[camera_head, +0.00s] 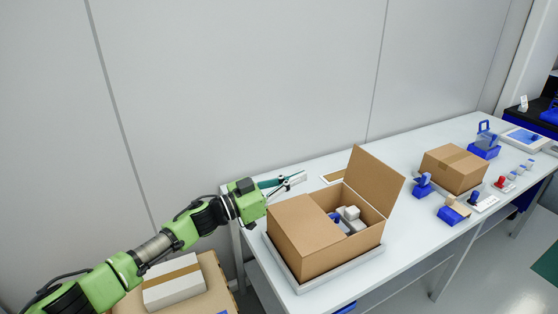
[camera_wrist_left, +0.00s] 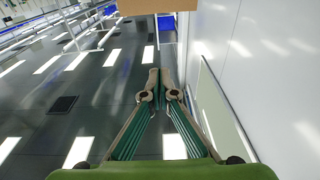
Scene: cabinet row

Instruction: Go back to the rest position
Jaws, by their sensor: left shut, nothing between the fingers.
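My left arm comes in from the lower left of the head view. Its green gripper (camera_head: 296,181) is stretched out level above the left end of the white table. The fingers are shut with nothing between them. In the left wrist view the fingertips of the left gripper (camera_wrist_left: 160,80) meet in the middle, over the floor. An open cardboard box (camera_head: 310,238) stands on the table just beyond and below the gripper, with one flap up and small white and blue items inside. My right gripper is in neither view.
A closed cardboard box (camera_head: 455,168) and several blue fixtures stand along the white table (camera_head: 405,225) to the right. A white box (camera_head: 172,283) on a brown carton is below my left arm. A grey wall (camera_head: 240,80) runs close behind.

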